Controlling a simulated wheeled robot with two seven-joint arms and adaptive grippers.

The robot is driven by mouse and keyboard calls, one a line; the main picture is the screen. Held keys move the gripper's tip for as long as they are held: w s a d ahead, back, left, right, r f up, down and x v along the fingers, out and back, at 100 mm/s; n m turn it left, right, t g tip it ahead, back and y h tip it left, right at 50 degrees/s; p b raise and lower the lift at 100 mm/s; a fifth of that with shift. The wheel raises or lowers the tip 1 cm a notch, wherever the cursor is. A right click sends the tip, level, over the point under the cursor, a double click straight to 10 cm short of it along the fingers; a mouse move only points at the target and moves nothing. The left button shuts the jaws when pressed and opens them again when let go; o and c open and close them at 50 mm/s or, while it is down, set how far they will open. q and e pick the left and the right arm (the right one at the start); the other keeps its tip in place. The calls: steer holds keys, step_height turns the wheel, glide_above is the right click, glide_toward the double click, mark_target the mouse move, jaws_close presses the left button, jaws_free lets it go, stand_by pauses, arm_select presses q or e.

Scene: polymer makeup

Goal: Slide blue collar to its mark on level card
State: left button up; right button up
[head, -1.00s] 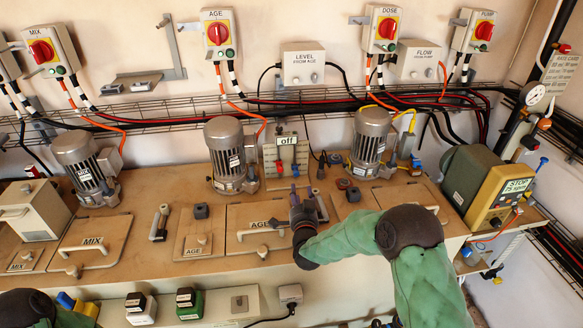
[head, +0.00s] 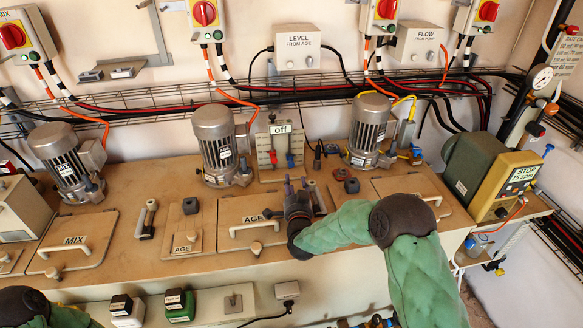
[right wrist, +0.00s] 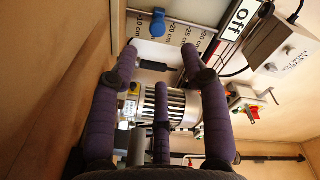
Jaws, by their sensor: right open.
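A pale panel (head: 267,150) with an "off" sign stands at the back of the bench, with a small red part and a small blue part (head: 290,160) on its front. In the right wrist view a pale card (right wrist: 178,37) carries cm marks. My right gripper (head: 297,185) is open and empty, in front of the panel. My left gripper is out of view.
A motor (head: 220,145) stands left of the panel and another (head: 372,130) right of it. A green and tan pump (head: 490,175) stands at the right. A cable rack runs along the wall behind.

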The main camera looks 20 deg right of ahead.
mark_target(292, 165)
steer(key=shift+f, duration=0.2)
steer(key=b+x, duration=0.3)
steer(key=x, duration=0.7)
steer(key=shift+f, duration=0.1)
steer(key=shift+w+d, duration=0.15)
steer(key=shift+w, duration=0.25)
steer(key=shift+c, duration=0.3)
jaws_close()
